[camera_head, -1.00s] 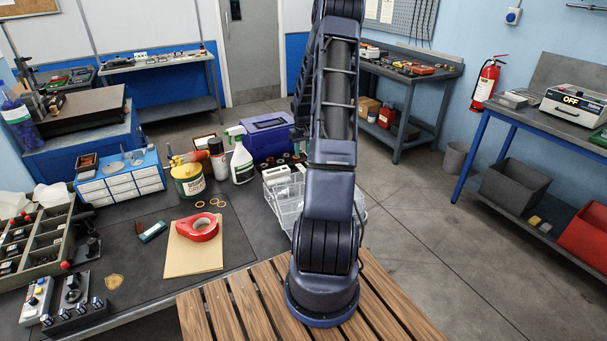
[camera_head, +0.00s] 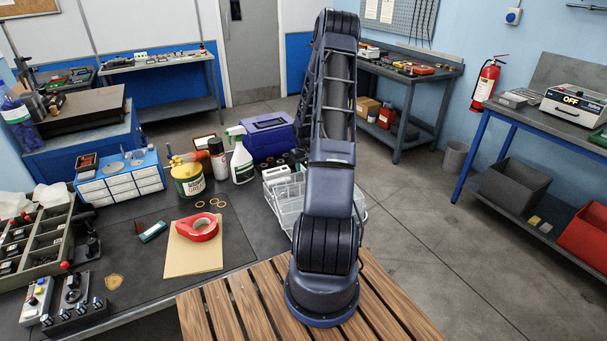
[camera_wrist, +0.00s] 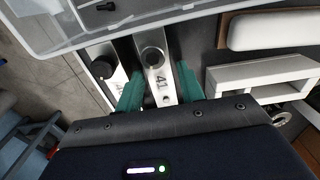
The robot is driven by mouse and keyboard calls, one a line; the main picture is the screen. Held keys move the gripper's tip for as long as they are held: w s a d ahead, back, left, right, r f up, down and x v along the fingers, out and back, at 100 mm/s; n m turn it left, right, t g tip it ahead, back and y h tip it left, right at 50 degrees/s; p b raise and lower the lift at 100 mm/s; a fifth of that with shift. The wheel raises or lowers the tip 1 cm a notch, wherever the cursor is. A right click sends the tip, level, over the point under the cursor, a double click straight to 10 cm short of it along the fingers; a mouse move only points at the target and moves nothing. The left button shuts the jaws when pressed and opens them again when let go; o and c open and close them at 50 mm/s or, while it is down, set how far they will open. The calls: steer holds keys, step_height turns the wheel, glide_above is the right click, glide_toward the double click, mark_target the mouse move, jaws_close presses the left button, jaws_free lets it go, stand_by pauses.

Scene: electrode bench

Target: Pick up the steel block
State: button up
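In the wrist view, a pale metal block (camera_wrist: 157,76) with a black round knob and the marking "41" lies between the two teal fingers of my gripper (camera_wrist: 158,92). I take it for the steel block, though its material is not certain. The fingers are apart, one on each side of it, and a narrow gap seems to show beside it. A similar metal block (camera_wrist: 118,84) with a black knob lies just left, partly hidden by the left finger. In the head view my arm hides the gripper and both blocks.
A clear plastic bin (camera_wrist: 150,22) stands close beyond the fingers; it also shows in the head view (camera_head: 290,212). A white bracket-like part (camera_wrist: 250,78) and a pale rounded bar (camera_wrist: 275,28) lie right of the fingers. The bench mat (camera_head: 140,262) has bare room at the front.

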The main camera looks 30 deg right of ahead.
jaws_close()
steer(key=shift+r, duration=0.2)
step_height(320, 180, up, 20)
stand_by(0.5)
steer(key=shift+f, duration=0.15)
